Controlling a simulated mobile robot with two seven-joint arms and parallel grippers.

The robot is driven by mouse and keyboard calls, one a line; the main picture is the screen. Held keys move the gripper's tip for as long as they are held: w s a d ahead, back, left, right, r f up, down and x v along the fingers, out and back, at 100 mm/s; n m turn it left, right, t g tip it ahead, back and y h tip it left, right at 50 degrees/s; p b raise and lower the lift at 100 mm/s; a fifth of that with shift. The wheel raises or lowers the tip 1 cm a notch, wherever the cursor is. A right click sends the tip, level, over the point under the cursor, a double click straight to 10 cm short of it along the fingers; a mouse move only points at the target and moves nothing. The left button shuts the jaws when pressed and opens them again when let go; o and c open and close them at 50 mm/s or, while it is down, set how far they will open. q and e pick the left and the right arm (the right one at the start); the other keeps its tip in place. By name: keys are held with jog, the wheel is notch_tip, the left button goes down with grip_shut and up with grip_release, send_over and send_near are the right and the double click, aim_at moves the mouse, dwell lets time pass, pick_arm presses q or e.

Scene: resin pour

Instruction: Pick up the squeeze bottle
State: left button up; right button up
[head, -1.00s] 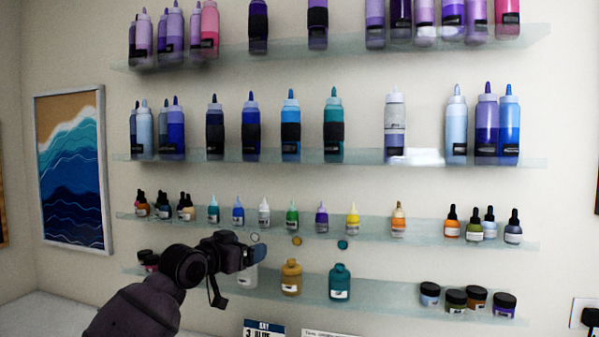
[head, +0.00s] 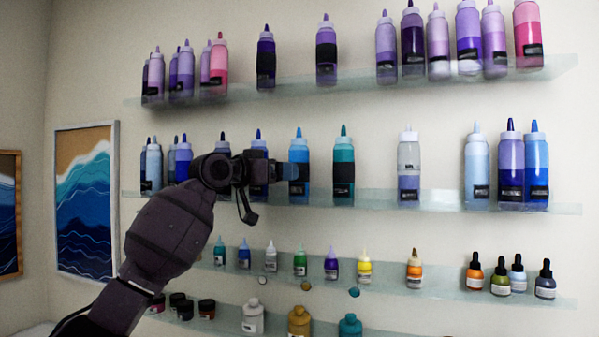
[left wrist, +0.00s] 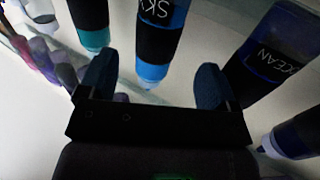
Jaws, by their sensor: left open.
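Several squeeze bottles stand upright on the glass shelves. The sky-blue squeeze bottle with a black band (head: 299,149) is on the middle shelf, and it shows inverted with the label SKY in the left wrist view (left wrist: 153,72). My left gripper (head: 291,172) is open at the height of its band. In the left wrist view the dark blue fingers of my left gripper (left wrist: 155,84) are spread, with the bottle ahead and between them. I cannot tell whether they touch it. My right gripper is in neither view.
A teal bottle (head: 344,160) stands close to the right, and a dark blue one labelled OCEAN (left wrist: 272,55) is on the other side. The middle shelf (head: 440,199) has free room around the clear-topped bottle (head: 408,157). Small dropper bottles line the shelf below.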

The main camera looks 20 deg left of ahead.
aim_at(300, 175)
pick_arm(q)
jog(key=shift+x, duration=1.1)
jog(key=shift+w+d+f+p, duration=0.15)
jog(key=shift+w+d+p, duration=0.1)
jog(key=shift+p, duration=0.15)
jog(key=p+x, duration=0.1)
jog(key=x, duration=0.2)
jog(key=shift+w+d+f, duration=0.15)
jog(key=shift+f, duration=0.05)
jog(key=shift+w+d+p, duration=0.15)
jog(key=shift+w+p, duration=0.15)
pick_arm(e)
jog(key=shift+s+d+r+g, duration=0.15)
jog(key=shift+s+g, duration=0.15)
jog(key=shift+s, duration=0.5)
pick_arm(q)
jog(key=c, duration=1.1)
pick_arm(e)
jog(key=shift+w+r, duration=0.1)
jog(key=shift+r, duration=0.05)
